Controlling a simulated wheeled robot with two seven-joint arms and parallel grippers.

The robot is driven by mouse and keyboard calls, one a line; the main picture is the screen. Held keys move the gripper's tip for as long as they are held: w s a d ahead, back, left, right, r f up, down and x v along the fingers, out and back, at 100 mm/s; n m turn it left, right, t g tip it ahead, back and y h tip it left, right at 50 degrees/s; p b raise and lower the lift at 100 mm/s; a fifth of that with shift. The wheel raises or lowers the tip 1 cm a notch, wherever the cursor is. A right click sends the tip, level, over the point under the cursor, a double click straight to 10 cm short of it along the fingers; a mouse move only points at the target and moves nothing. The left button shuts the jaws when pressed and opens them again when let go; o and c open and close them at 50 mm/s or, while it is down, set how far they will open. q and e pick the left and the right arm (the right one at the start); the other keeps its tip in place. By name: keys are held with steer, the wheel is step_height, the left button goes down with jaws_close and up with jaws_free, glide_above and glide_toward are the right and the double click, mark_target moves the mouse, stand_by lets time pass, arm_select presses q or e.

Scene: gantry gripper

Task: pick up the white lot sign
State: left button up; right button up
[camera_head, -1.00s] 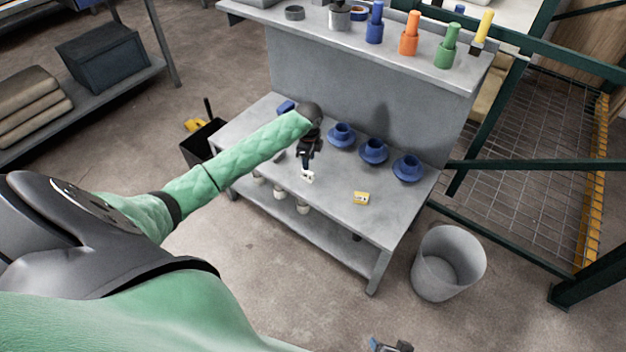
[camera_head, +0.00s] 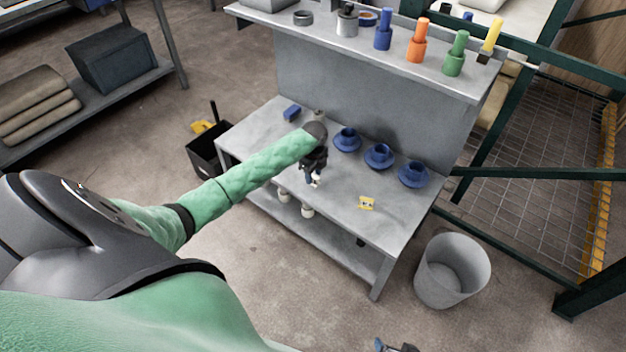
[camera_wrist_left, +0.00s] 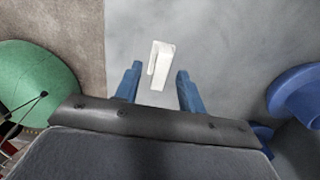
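The white lot sign (camera_wrist_left: 161,64) is a small folded white piece on the grey workbench (camera_head: 335,215). In the left wrist view it lies between and just beyond the two blue fingertips of my left gripper (camera_wrist_left: 156,78). The gripper is open, with a gap visible on both sides of the sign. In the head view my left gripper (camera_head: 312,178) is over the bench, and the sign (camera_head: 316,182) shows only partly at its tip. A yellow sign (camera_head: 367,203) with dark marks stands to the right. A small part of my right gripper (camera_head: 393,346) shows at the bottom edge.
Blue cups on saucers (camera_head: 379,156) stand along the back of the bench. A blue block (camera_head: 292,112) lies at the back left. Above is a shelf (camera_head: 375,60) with coloured pegs. A grey bin (camera_head: 451,272) stands on the floor at right.

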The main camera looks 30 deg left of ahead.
arm_select(q)
steer(key=shift+f, duration=1)
steer(key=c, duration=0.8)
steer(key=shift+o, duration=0.2)
steer(key=shift+r, duration=0.1)
